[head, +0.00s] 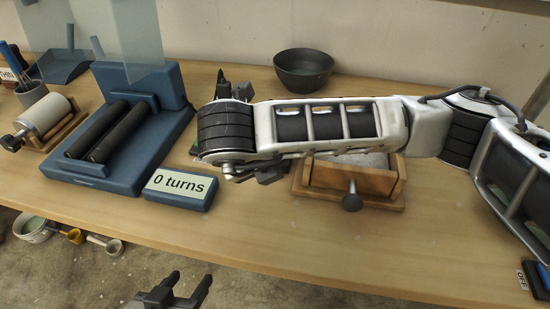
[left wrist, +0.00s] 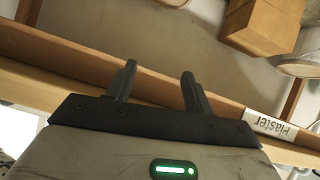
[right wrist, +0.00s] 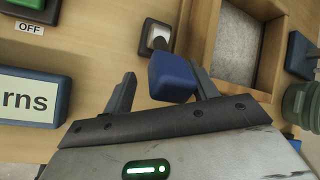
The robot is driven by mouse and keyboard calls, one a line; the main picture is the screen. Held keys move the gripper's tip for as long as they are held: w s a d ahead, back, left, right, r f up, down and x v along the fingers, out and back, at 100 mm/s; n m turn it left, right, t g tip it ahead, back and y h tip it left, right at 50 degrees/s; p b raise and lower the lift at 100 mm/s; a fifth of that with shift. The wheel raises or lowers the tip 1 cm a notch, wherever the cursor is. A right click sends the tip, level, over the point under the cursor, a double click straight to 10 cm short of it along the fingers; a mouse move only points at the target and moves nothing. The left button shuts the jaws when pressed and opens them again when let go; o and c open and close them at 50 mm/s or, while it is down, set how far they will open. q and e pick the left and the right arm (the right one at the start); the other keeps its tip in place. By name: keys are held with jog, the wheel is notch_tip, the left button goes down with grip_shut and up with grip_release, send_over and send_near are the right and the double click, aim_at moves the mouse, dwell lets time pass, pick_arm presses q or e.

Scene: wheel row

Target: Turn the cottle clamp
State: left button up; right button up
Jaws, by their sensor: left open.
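A wooden box frame (head: 384,190) with a grey fill stands on the table. My right arm covers the back of the frame. My right gripper (head: 256,176) is left of the frame, partly hidden by its wrist. In the right wrist view, its open jaws (right wrist: 162,88) have a blue block (right wrist: 170,76) between or beyond them, with a gap at the left finger. Contact at the right finger is unclear. My left gripper (head: 181,284) is open and empty, before the table's front edge.
A "0 turns" sign (head: 180,188) and a blue stand with dark rollers (head: 105,130) are at left. A dark bowl (head: 303,70) stands behind my right arm. A cardboard box (left wrist: 262,25) shows in the left wrist view. The table front is clear.

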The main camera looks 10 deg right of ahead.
jog(key=shift+r, duration=0.1)
pick_arm(q)
jog(key=shift+r+p, duration=0.3)
jog(key=shift+p, duration=0.45)
pick_arm(e)
jog(key=v, duration=1.5)
jog(key=shift+s+a+r, duration=0.15)
jog(key=shift+s+r, duration=0.1)
jog(key=shift+s, duration=0.05)
pick_arm(q)
jog(key=shift+w+r, duration=0.1)
jog(key=shift+r, duration=0.1)
